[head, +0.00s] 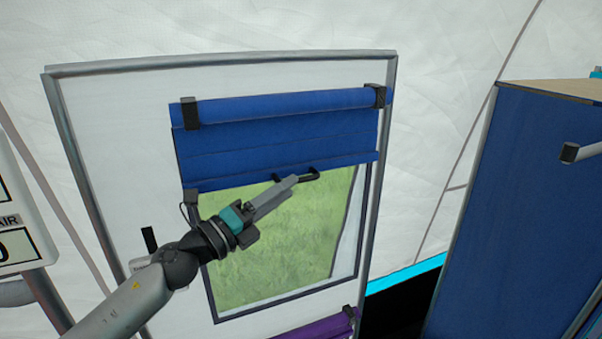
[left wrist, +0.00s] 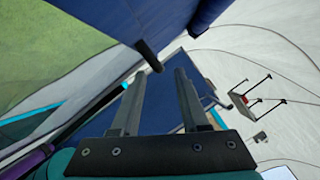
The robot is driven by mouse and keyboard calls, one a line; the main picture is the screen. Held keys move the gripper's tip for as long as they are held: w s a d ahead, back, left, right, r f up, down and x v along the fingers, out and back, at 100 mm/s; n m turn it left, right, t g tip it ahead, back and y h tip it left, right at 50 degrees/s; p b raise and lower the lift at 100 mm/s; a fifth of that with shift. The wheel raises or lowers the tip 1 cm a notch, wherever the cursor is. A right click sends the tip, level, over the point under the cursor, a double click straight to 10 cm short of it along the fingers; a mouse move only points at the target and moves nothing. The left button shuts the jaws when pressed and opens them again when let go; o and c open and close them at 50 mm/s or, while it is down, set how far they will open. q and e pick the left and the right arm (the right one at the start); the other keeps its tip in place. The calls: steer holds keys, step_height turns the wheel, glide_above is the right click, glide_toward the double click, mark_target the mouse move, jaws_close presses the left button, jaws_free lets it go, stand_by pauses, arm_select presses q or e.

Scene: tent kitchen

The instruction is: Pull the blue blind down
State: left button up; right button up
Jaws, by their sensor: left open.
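The blue blind (head: 280,142) hangs partly unrolled over the upper part of the window, below a rolled blue top held by black straps. A black handle (head: 318,174) sticks out at its lower edge. My left gripper (head: 296,180) is open at this handle, its fingers pointing up and right. In the left wrist view, the two fingers (left wrist: 160,75) stand apart, and the dark handle (left wrist: 149,56) lies at their tips, between them in the picture. I cannot tell whether it touches a finger. The blind's blue cloth (left wrist: 110,20) fills the upper middle there. My right gripper is not in view.
The window (head: 290,245) shows green grass below the blind, inside a grey-framed white panel (head: 110,130). A purple roll (head: 318,325) lies below it. A blue cabinet (head: 520,190) stands at the right, and a white sign (head: 20,220) at the left.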

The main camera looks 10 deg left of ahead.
mark_target(302, 179)
arm_select(q)
steer(key=shift+p+x, duration=0.35)
steer(key=shift+x, duration=2.1)
jaws_close()
